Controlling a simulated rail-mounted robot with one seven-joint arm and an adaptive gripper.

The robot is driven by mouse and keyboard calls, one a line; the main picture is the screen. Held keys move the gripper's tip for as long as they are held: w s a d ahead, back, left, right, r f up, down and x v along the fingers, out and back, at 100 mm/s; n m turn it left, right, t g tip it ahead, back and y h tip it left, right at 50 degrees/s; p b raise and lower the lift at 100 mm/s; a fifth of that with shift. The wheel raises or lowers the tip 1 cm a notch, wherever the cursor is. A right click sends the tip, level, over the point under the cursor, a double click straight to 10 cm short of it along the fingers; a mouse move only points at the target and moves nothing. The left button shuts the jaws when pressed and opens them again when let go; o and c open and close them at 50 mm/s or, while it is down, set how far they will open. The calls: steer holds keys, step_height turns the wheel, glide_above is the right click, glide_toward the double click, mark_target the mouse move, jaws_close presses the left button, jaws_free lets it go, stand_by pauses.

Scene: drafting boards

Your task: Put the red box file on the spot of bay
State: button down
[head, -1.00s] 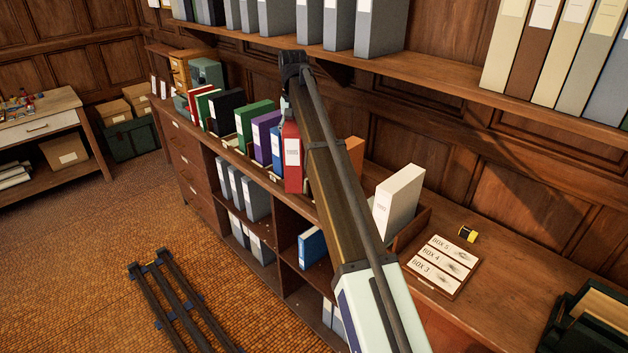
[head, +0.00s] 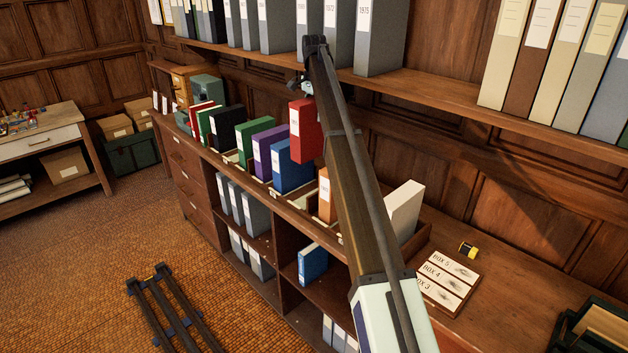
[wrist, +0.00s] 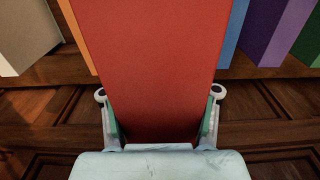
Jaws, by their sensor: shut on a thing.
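The red box file (head: 306,131) hangs upright in the head view, above the row of files on the counter. It looks raised clear of the blue file (head: 291,174) and the orange file (head: 325,196). In the wrist view the red box file (wrist: 150,60) fills the middle, with a finger on each side. My gripper (wrist: 160,115) is shut on it. In the head view my arm hides part of the row between the orange file and the white file (head: 404,209). I cannot tell which slot is the bay's spot.
Purple (head: 268,150), green (head: 246,137) and black files stand left of the blue one in the divided rack. A shelf with grey files (head: 378,38) overhangs the counter behind. A label board (head: 443,281) and a small yellow-black object (head: 468,250) lie at right.

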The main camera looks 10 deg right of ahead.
mark_target(314, 132)
step_height(314, 132, down, 6)
steer(key=b, duration=0.5)
steer(key=shift+b, duration=0.3)
step_height(314, 132, down, 8)
steer(key=shift+f+p, duration=0.25)
steer(key=shift+p, duration=0.65)
step_height(314, 132, down, 5)
steer(key=shift+r+p, duration=0.1)
steer(key=shift+p, duration=0.45)
steer(key=shift+c, duration=1.2)
jaws_free()
steer(key=shift+r, duration=0.1)
step_height(314, 132, up, 12)
steer(key=b, duration=0.3)
